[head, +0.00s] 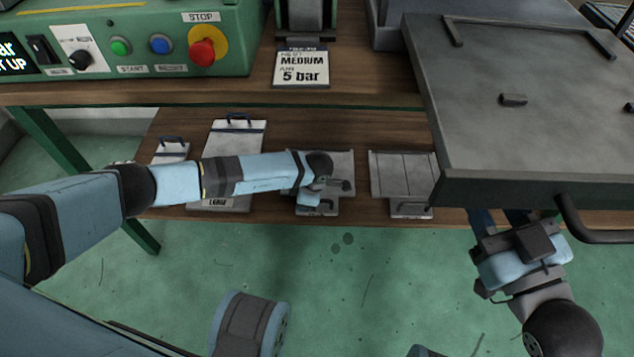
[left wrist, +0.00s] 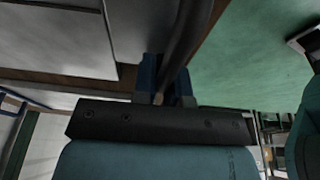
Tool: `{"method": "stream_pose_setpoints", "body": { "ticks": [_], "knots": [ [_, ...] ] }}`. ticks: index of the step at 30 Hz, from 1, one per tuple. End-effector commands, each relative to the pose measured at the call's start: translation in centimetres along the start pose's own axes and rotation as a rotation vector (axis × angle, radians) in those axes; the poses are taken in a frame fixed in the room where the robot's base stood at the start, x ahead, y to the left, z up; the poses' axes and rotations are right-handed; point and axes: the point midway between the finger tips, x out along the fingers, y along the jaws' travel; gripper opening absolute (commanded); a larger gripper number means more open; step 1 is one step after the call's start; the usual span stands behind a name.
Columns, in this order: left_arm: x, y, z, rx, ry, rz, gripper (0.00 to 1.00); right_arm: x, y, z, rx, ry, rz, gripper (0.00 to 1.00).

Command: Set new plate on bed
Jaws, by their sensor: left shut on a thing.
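Plates with dark handles lie on the lower wooden shelf: a small one (head: 172,151), a larger one (head: 234,138), a middle one (head: 342,160) and one at the right (head: 403,175). My left gripper (head: 308,197) is at the front of the middle plate, which my arm partly hides. In the left wrist view its blue fingers (left wrist: 166,85) are shut on a dark bar-like handle (left wrist: 187,35). The bed seems to be the large dark grey surface (head: 530,140) at the right. My right gripper (head: 505,217) is below its front edge, fingers apart and seemingly empty.
A green control box (head: 130,45) stands on the upper bench at the left. A sign (head: 301,68) reads MEDIUM and 5 bar. The grey surface has raised stops (head: 513,99) and a dark front handle (head: 590,228). Green floor (head: 350,290) is clear before the shelf.

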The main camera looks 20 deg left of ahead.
Motion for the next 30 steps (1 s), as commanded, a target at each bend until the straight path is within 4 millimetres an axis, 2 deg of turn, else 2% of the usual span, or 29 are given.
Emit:
{"method": "stream_pose_setpoints", "body": {
  "ticks": [1,5,30],
  "knots": [
    [1.0,-0.4,-0.3,0.001,0.010,-0.005,0.00,0.0,0.0,0.1,0.000,0.001,0.001,0.38],
    [0.7,-0.4,-0.4,0.002,0.012,-0.005,0.00,0.0,0.0,-0.1,0.000,0.001,0.000,0.38],
    [-3.0,-0.1,-1.0,0.001,0.005,-0.001,0.00,0.3,0.5,-2.9,-0.001,0.001,-0.001,0.38]
  ]
}}
